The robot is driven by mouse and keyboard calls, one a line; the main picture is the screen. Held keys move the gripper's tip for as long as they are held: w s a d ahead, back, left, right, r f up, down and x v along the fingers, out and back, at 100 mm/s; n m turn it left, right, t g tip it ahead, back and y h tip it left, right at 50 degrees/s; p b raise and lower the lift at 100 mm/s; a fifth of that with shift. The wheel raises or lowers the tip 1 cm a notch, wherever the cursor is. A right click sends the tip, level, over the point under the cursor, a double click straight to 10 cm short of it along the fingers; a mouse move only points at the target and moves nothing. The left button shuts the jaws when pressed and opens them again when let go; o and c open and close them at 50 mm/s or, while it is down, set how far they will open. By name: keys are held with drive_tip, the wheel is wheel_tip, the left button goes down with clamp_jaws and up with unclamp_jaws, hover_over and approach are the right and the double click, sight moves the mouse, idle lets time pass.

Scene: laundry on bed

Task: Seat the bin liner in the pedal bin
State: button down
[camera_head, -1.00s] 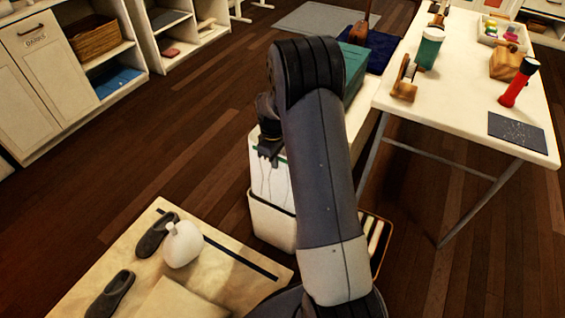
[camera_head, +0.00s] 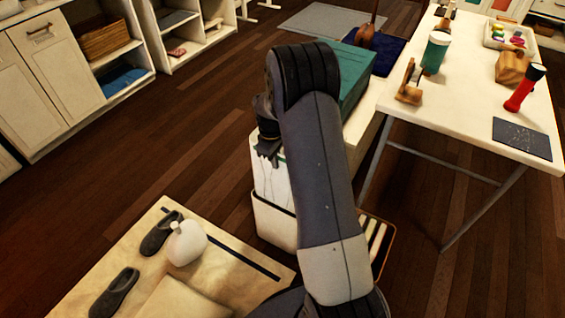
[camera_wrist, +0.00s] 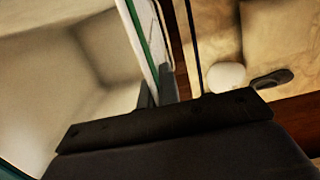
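The pedal bin (camera_head: 271,223) is an off-white box on the floor, partly hidden behind my arm. The white bin liner (camera_head: 268,186), with a green edge at its top, rises above the bin's rim. How deep it sits inside is hidden. My dark gripper (camera_head: 268,153) is at the liner's top edge, pointing down. In the wrist view, my gripper's fingertips (camera_wrist: 157,93) lie on either side of the liner's thin wall (camera_wrist: 146,40), seemingly closed on it. The liner's pale hollow inside fills the left of that view.
A mat (camera_head: 100,255) with dark slippers (camera_head: 115,292) and a white jug (camera_head: 187,243) lies at front left. A white table (camera_head: 462,95) stands right, and a teal box (camera_head: 352,75) behind my arm. Dark floor (camera_head: 190,135) is clear left of the bin.

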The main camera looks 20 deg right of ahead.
drive_tip(key=shift+w+a, duration=0.2)
drive_tip(key=shift+w, duration=0.1)
idle(0.8)
